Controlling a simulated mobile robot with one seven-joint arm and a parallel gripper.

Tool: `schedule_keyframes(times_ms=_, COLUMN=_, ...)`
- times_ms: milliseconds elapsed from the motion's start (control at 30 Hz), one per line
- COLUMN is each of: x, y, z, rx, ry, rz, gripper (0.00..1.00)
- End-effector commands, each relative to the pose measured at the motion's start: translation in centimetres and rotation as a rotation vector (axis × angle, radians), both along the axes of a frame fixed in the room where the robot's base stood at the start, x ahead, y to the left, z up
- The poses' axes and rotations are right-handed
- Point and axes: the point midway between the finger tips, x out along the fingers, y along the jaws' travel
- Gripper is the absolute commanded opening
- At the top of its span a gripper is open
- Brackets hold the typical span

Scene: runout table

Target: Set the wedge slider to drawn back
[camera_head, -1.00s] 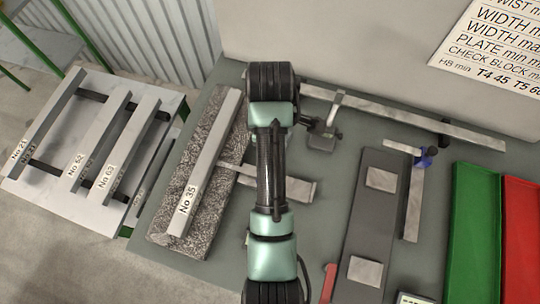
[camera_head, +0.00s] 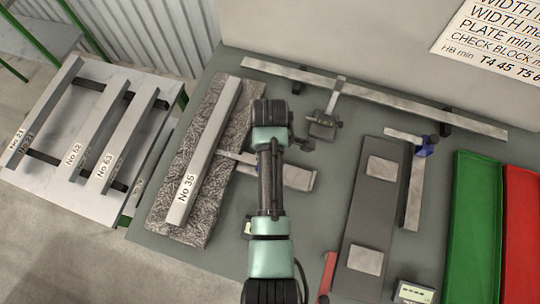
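I cannot single out the wedge slider with certainty. One candidate is the light metal bar (camera_head: 298,178) that lies across the table beside the granite block, partly covered by my arm. Another is the long dark plate (camera_head: 372,215) with two light metal pads and a red end piece (camera_head: 327,274) at its lower left. My arm reaches up from the bottom centre, over the light bar. A small dark part at its far end (camera_head: 300,144) may be my gripper. Its fingers cannot be made out, and no held thing shows.
A granite block (camera_head: 165,215) carries bar No 35 (camera_head: 207,150). A square with a blue clamp (camera_head: 425,150), green tray (camera_head: 470,230), red tray (camera_head: 520,230) and small display (camera_head: 414,293) are right.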

Motion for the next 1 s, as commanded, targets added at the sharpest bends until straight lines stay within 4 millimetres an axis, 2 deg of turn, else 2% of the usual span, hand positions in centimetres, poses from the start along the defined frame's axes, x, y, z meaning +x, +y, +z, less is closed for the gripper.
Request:
schedule_keyframes(times_ms=300, x=-0.04, y=0.01, z=-0.25, rx=0.0, ry=0.001, rz=0.0, gripper=0.65)
schedule_keyframes(times_ms=667, x=-0.03, y=0.01, z=-0.21, rx=0.0, ry=0.001, rz=0.0, gripper=0.0)
schedule_keyframes(times_ms=1000, x=-0.03, y=0.02, z=-0.2, rx=0.0, ry=0.001, rz=0.0, gripper=0.0)
